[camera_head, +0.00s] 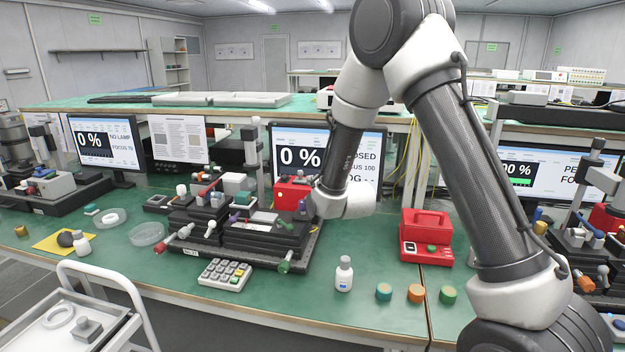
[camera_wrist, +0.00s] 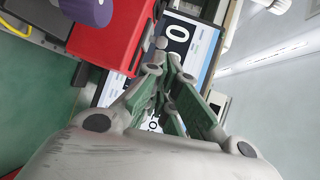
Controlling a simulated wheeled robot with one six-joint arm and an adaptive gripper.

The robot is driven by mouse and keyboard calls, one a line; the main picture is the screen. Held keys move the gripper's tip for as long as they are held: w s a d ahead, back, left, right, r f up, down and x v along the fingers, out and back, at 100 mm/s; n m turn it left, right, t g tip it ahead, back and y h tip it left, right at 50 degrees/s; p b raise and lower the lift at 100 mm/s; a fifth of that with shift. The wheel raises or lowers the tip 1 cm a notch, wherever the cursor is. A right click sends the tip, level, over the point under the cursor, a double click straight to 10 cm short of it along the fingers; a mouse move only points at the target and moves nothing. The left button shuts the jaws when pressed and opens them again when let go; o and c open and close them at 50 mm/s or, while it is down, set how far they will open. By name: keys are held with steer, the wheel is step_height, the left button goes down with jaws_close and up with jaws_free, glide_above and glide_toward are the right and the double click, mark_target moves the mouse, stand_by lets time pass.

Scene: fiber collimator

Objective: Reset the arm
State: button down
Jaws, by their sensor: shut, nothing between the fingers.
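My arm reaches down from the upper right in the head view, and its wrist is over the bench near the black optical stage (camera_head: 262,240). My gripper (camera_wrist: 160,75) shows in the wrist view with its green-padded fingers shut and nothing between them. In the head view the fingers are hidden behind or beside the wrist. A red box (camera_head: 292,192) on the stage is close to the wrist; a red block also shows large at the upper left of the wrist view (camera_wrist: 112,38).
A keypad (camera_head: 224,274), a white bottle (camera_head: 344,274) and several coloured caps stand along the front of the green bench. A red device (camera_head: 426,237) is right of the wrist. A monitor (camera_head: 300,158) stands behind the stage. A white cart (camera_head: 85,318) is at lower left.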

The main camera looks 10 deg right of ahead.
steer(key=s+d+r+n+g+h, duration=0.1)
steer(key=s+d+r+n+g, duration=0.35)
steer(key=s, duration=0.45)
steer(key=s+d+r+n+g, duration=0.1)
steer(key=s+d+r+n, duration=0.3)
steer(key=s+d+r, duration=0.4)
steer(key=s+d+n+g+h, duration=0.1)
steer(key=s+d+n+g, duration=0.2)
steer(key=s, duration=1)
steer(key=s+d+n+g+h, duration=0.1)
steer(key=s+d+n+g, duration=0.2)
steer(key=s, duration=1)
steer(key=shift+s+d+n, duration=0.3)
steer(key=shift+d+n, duration=0.35)
steer(key=shift+d, duration=0.1)
steer(key=c, duration=2.2)
jaws_free()
steer(key=shift+f, duration=0.1)
